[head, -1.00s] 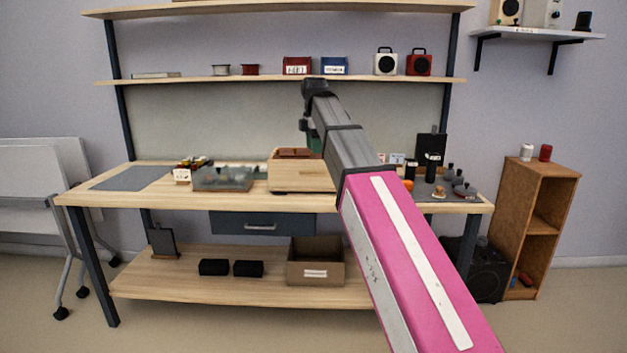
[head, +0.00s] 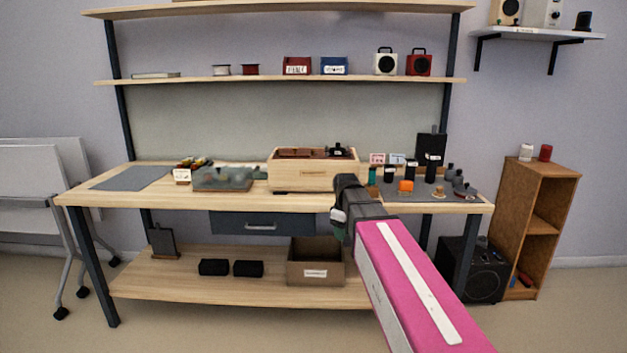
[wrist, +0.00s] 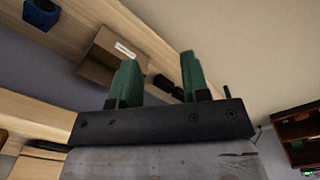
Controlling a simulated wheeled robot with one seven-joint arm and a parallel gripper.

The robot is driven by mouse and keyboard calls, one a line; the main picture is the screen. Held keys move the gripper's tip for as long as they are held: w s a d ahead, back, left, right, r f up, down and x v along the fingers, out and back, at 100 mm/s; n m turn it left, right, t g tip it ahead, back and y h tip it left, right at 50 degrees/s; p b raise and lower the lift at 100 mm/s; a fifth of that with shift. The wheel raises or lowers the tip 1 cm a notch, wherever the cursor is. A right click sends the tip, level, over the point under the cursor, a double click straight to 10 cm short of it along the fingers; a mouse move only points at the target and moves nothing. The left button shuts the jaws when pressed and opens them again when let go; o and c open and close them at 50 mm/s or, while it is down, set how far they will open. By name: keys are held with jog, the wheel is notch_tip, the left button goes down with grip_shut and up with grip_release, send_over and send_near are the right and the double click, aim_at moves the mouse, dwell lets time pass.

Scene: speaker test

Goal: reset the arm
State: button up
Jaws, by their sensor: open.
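My arm, pink and grey, rises from the lower right of the head view and ends in front of the workbench's front edge (head: 240,203). My gripper (wrist: 158,80) shows in the wrist view as two green fingers standing apart on a dark bar, with nothing between them. In the head view only a bit of green shows beneath the dark wrist, and the fingers are mostly hidden. The gripper is open and touches nothing that I can see.
A wooden box (head: 300,181) with dark items stands mid-bench, close behind my wrist. A cardboard bin (head: 316,270) sits on the lower shelf (head: 180,284). Small items crowd the bench's right side. A brown cabinet (head: 540,195) and a black speaker (head: 458,272) stand right. Floor in front is open.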

jog(key=s+d+f+m, duration=0.4)
jog(key=s+f, duration=0.3)
jog(key=f, duration=0.3)
jog(key=s+d+f+m, duration=0.4)
jog(key=s+f+m, duration=0.2)
jog(key=f, duration=0.4)
jog(key=shift+s+d+f+m, duration=0.35)
jog(key=shift+s+m, duration=0.05)
jog(key=shift+s, duration=0.45)
